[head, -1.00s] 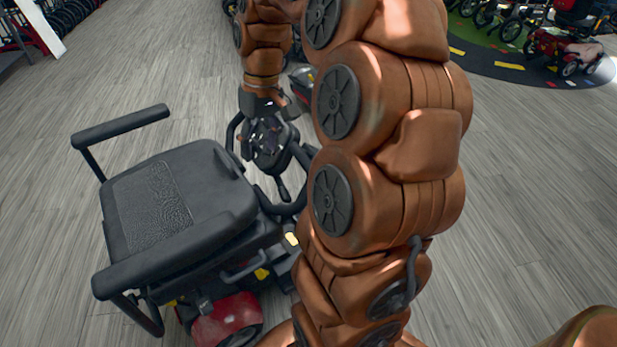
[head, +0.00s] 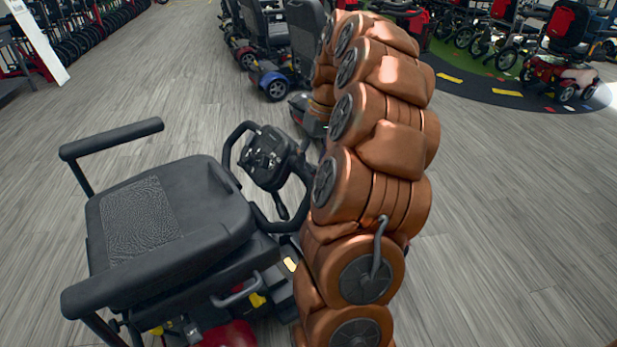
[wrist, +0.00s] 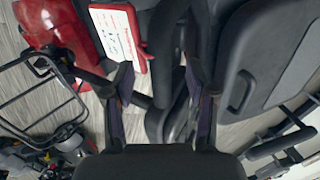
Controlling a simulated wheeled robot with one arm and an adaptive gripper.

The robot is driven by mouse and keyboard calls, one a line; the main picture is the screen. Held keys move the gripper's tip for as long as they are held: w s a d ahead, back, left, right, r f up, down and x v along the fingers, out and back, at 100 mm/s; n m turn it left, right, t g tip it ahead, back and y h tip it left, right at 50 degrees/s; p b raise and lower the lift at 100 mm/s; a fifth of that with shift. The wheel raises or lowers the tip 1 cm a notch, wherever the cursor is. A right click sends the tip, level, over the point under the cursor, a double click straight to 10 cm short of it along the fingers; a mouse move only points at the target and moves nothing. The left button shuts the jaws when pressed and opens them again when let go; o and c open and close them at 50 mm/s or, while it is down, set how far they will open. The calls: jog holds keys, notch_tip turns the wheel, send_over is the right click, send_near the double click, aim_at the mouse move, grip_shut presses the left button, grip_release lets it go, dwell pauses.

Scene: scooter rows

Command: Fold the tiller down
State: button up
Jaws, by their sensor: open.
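The scooter's tiller (head: 266,160), with a black loop handlebar and a dark control panel, stands raised in front of the black seat (head: 170,215) in the head view. Its lower part is partly hidden by the seat and my arm. My gripper is hidden behind my arm in the head view. In the wrist view my gripper (wrist: 158,78) is open, its two dark fingers apart. A dark upright part (wrist: 164,45) shows beyond and between them; I cannot tell whether it is the tiller post or whether the fingers touch it.
In the wrist view a red-and-white label (wrist: 122,38), red bodywork (wrist: 55,30) and a wire basket (wrist: 35,95) lie left. A grey-black seat-like part (wrist: 280,50) lies right. More scooters (head: 275,45) stand behind; the wood floor (head: 520,210) at right is clear.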

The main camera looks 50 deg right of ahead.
aim_at(309, 175)
jog(key=x, duration=0.5)
grip_shut()
dwell(0.4)
